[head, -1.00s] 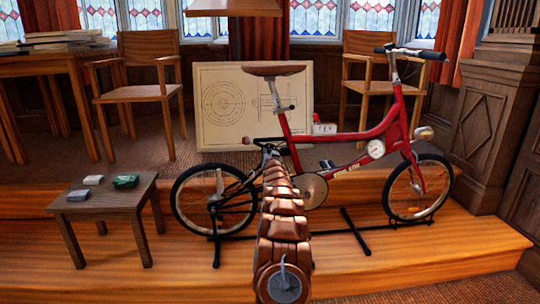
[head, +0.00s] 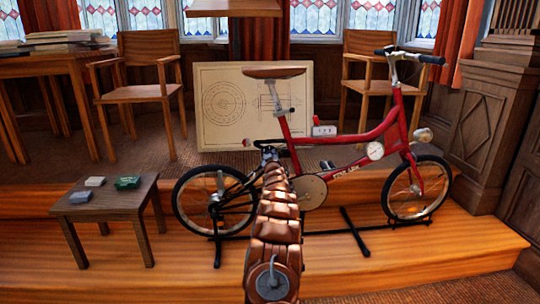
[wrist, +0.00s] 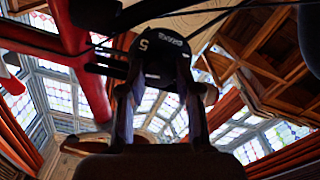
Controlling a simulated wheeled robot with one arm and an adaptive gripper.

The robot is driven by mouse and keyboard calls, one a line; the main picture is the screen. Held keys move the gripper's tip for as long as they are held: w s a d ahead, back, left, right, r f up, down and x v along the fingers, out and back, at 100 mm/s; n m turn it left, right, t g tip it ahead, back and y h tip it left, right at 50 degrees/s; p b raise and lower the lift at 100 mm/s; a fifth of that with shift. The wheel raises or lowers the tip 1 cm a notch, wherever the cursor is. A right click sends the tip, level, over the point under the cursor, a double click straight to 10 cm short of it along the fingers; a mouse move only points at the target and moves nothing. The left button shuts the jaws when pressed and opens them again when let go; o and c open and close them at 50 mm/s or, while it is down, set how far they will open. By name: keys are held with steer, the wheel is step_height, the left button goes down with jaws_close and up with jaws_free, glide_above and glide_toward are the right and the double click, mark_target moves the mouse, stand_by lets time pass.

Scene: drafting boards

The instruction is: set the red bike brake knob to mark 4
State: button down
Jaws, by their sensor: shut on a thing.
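The red bike (head: 345,140) stands on a black stand on the wooden step; its red frame also shows at the upper left of the wrist view (wrist: 85,65). My gripper (head: 269,152) is at the bike's rear part, below the saddle. In the wrist view, my gripper's two fingers (wrist: 160,92) are closed on a black knob (wrist: 155,45). A white 5 and small white lettering show on the knob; the lettering is too blurred to read surely. I cannot tell which mark is set. In the head view, the knob is too small or hidden to make out.
A low table (head: 105,204) with several small boxes stands left of the bike. A drawing board (head: 215,130) and two wooden chairs are behind. The black stand (head: 352,230) reaches over the step. Dark cables (wrist: 215,12) run close above the knob.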

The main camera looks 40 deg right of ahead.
steer(key=shift+n+p, duration=0.45)
steer(key=shift+n, duration=1.05)
steer(key=c, duration=0.8)
jaws_free()
steer(key=shift+s+a, duration=0.1)
